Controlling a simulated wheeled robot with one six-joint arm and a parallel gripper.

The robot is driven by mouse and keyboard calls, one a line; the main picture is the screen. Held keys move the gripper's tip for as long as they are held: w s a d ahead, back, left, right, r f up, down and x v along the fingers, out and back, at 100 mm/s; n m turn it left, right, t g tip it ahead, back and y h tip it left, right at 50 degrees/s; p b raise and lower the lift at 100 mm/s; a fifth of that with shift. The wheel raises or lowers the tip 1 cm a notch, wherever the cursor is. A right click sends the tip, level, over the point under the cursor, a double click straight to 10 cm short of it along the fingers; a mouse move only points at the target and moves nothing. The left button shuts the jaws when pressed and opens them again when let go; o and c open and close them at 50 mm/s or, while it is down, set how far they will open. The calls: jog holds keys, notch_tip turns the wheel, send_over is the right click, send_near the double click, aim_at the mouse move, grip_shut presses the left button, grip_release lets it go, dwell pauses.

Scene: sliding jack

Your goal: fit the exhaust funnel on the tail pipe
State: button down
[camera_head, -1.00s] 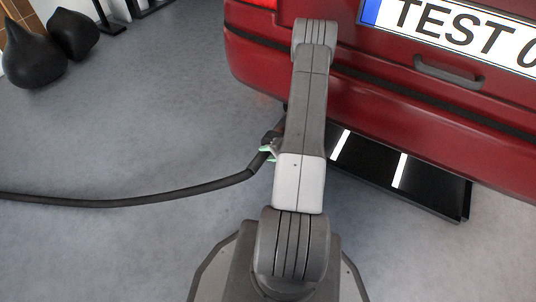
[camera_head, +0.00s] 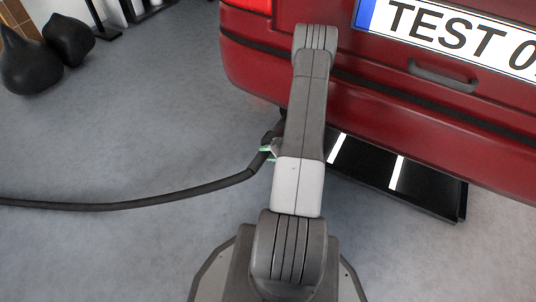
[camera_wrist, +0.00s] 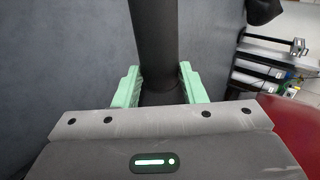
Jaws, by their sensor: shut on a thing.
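A dark exhaust hose (camera_head: 120,206) lies along the floor from the left and rises to my gripper (camera_head: 268,151), whose green jaw parts show beside my arm. The hose's dark funnel end (camera_head: 274,133) points up toward the underside of the car's bumper. In the wrist view, my gripper (camera_wrist: 158,86) is shut with its green jaws on both sides of the dark funnel tube (camera_wrist: 154,45). The tail pipe cannot be made out; my arm and the bumper cover that area. I cannot tell whether the funnel touches the pipe.
A red car (camera_head: 400,125) with a TEST plate (camera_head: 455,35) fills the upper right. Black ramp plates (camera_head: 395,175) with white strips lie under its rear. Two dark rounded objects (camera_head: 28,68) stand at the far left. The grey floor at left is otherwise open.

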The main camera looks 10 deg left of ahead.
jog(key=shift+w+d, duration=0.25)
jog(key=shift+w, duration=0.55)
jog(key=c, duration=0.8)
grip_release()
jog(key=p+v, duration=0.5)
jog(key=v, duration=0.9)
jog(key=b+x, duration=0.2)
jog(key=x, duration=0.5)
jog(key=b+x, duration=0.2)
jog(key=x, duration=0.5)
jog(key=shift+s+b, duration=0.25)
jog(key=shift+b, duration=0.15)
